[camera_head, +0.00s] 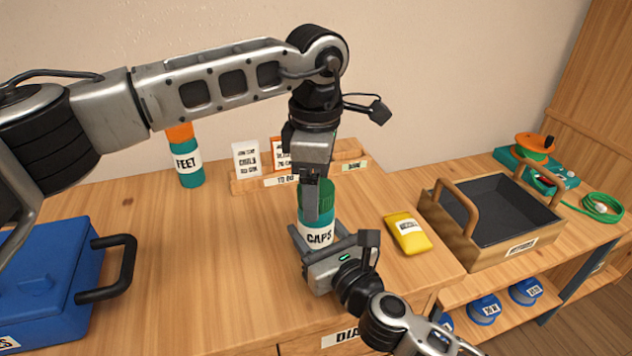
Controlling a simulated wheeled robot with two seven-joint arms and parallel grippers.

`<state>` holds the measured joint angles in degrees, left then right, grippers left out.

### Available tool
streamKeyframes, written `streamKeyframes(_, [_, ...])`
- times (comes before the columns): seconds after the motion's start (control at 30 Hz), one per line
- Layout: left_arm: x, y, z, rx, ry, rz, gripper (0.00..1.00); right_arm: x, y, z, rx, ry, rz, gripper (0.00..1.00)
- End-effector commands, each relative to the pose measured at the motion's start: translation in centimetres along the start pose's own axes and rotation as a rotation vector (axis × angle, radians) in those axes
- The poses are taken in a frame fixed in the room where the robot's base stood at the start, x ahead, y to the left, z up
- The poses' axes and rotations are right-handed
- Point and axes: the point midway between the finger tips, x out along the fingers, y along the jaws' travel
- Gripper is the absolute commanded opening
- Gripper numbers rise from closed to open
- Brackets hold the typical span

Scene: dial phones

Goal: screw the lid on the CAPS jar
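The CAPS jar (319,238) stands upright near the middle of the bench; it is teal with a white label. The green ribbed lid (326,191) sits at the top of the jar, in line with it; whether its thread is engaged cannot be seen. My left gripper (311,212) points straight down over the jar, shut on the lid, with one finger in front of it. My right gripper (322,243) reaches in from the front right, its fingers on either side of the jar's lower body, shut on it.
A teal FEET bottle with an orange top (188,165) and a TO DO card rack (255,184) stand behind. A blue case (45,285) is at left. A yellow packet (407,233) and a wooden tray (480,247) are at right. The bench left of the jar is clear.

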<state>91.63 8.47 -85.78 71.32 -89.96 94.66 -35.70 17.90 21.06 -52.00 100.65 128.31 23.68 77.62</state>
Motion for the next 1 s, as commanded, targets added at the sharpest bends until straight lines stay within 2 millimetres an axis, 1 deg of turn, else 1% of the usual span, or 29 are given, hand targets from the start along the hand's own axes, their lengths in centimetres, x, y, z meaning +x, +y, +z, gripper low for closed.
streamKeyframes(0.07, [-0.2,0.0,0.0,-0.001,0.000,0.001,0.76,0.0,0.0,-0.1,-0.001,0.001,0.000,0.00])
streamKeyframes(0.17, [-1.2,0.1,0.0,-0.001,-0.001,0.003,0.76,0.0,0.0,-0.1,-0.001,0.002,0.000,0.00])
streamKeyframes(0.27, [-3.0,0.1,0.0,0.000,-0.002,0.005,0.76,0.0,0.0,-0.1,-0.001,0.002,0.000,0.00])
streamKeyframes(0.5, [-8.2,0.0,0.0,-0.001,0.000,0.003,0.76,0.0,0.0,-0.1,-0.001,0.002,0.000,0.00])
streamKeyframes(0.63, [-10.3,0.0,0.0,-0.001,0.000,0.003,0.76,0.0,0.0,-0.1,-0.001,0.001,0.000,0.00])
streamKeyframes(0.8, [-11.8,0.0,0.0,0.000,0.000,0.001,0.76,0.0,0.0,-0.1,0.000,0.001,0.000,0.00])
streamKeyframes(1.0, [-12.1,0.0,0.0,0.001,0.000,0.000,0.76,0.0,0.0,-0.1,0.000,0.001,0.000,0.00])
